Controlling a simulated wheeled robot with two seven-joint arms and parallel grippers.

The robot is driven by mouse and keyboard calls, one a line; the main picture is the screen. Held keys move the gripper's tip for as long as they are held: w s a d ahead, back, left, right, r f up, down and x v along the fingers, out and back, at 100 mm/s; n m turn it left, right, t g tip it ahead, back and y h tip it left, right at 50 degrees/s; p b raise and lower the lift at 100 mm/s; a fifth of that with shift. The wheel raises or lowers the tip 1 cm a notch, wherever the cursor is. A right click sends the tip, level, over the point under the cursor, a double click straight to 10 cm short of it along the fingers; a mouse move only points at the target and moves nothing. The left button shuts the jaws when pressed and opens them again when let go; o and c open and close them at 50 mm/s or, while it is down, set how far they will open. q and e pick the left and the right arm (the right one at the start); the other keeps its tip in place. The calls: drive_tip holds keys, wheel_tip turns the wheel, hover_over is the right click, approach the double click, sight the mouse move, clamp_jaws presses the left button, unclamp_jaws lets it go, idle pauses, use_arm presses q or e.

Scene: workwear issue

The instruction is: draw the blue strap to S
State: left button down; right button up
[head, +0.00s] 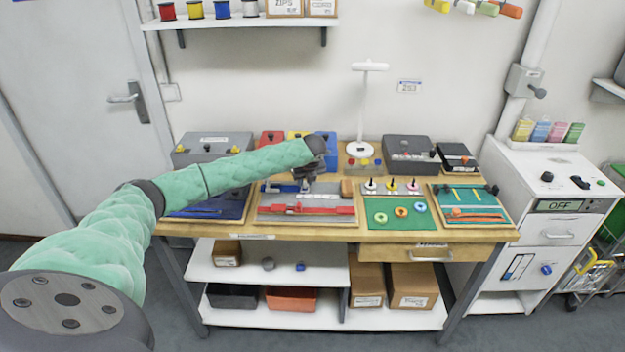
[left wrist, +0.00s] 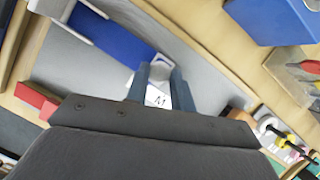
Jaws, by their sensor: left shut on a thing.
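The blue strap (head: 282,187) lies on the grey strap board (head: 345,188) in the middle of the table. It shows as a wide blue band (left wrist: 112,36) in the left wrist view, with a white fitting at its far end and a pale end piece by my fingers. My left gripper (head: 306,184) is low over the board; in the wrist view its fingers (left wrist: 157,84) are shut at that pale end piece. A white label marked M (left wrist: 158,101) shows right by the fingertips. I cannot make out an S mark. My right gripper is not in view.
A red strap (head: 300,210) lies on the board's front part. Red, yellow and blue bins (head: 326,142) stand behind the board. A green mat (head: 396,216) with rings and pegs is to the right, a dark blue tray (head: 205,208) to the left.

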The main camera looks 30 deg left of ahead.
use_arm(q)
drive_tip(key=shift+s+a, duration=0.15)
drive_tip(key=shift+a, duration=0.2)
drive_tip(key=c, duration=1.2)
unclamp_jaws()
drive_tip(key=shift+s+a, duration=0.15)
drive_tip(key=shift+o, duration=0.2)
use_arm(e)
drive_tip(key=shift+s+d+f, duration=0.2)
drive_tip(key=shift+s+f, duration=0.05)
use_arm(q)
drive_tip(key=shift+r, duration=0.1)
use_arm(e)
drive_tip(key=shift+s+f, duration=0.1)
use_arm(q)
drive_tip(key=shift+r, duration=0.15)
drive_tip(key=b+v, duration=0.2)
drive_tip(key=v, duration=0.5)
drive_tip(key=shift+r+b, duration=0.15)
drive_tip(key=shift+b, duration=0.15)
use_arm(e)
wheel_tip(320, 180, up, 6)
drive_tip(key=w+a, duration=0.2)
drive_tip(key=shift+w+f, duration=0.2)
use_arm(q)
drive_tip(key=shift+s, duration=0.15)
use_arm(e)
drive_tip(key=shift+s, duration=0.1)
